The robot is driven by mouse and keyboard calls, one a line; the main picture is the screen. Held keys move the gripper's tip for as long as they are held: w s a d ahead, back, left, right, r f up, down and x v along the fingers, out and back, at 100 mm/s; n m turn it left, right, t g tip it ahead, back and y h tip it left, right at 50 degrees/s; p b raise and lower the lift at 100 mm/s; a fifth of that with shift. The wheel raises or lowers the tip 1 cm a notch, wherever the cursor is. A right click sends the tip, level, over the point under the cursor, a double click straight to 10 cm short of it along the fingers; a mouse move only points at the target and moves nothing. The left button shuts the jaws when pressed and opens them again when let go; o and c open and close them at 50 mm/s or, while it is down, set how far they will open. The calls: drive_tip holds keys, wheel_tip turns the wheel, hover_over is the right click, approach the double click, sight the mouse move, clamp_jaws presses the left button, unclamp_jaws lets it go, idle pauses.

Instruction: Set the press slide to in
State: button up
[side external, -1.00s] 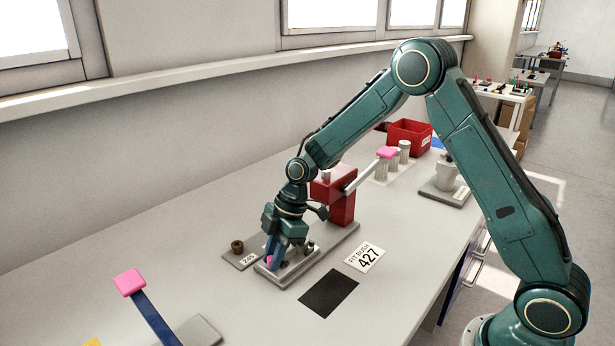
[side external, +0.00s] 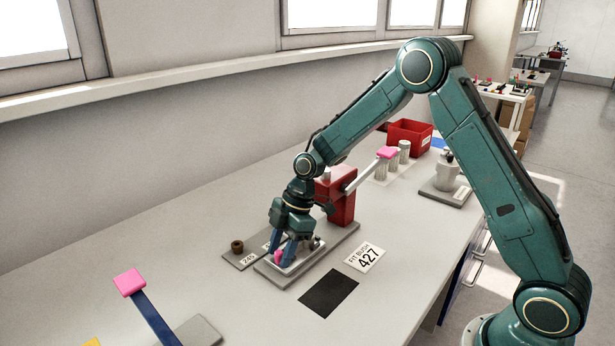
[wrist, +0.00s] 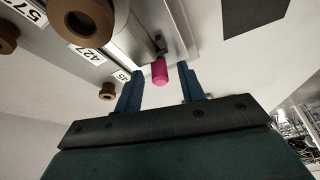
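The press has a red body (side external: 342,208) and a long lever with a pink end (side external: 387,153), on a grey base. The press slide (side external: 290,266) lies low in front of the red body. Its pink knob (side external: 279,256) stands at the near end; the knob also shows in the wrist view (wrist: 160,72). My gripper (side external: 282,250) is down at the slide, with its blue fingers on either side of the knob. In the wrist view my gripper (wrist: 161,80) is open, with a gap between the knob and each finger. The fingers partly hide the slide from the side.
A brown bush (side external: 237,246) sits on a labelled plate left of the press. A "FIT BUSH 427" card (side external: 366,257) and a black mat (side external: 328,293) lie to the right. Another pink-ended lever (side external: 130,282) stands near left. A red bin (side external: 409,138) is behind.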

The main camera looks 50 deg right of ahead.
sight(300, 252)
drive_tip(key=v, duration=1.3)
drive_tip(key=shift+r, duration=0.35)
drive_tip(key=shift+d, duration=0.1)
drive_tip(key=shift+w+f, duration=0.1)
clamp_jaws()
drive_tip(key=w+a+f+g+h, duration=0.1)
drive_tip(key=a+h, duration=0.2)
drive_tip(key=a, duration=0.4)
drive_tip(key=w+a+f+g+h, duration=0.1)
drive_tip(key=a+h, duration=0.3)
drive_tip(key=a, duration=0.4)
drive_tip(key=shift+w, duration=0.75)
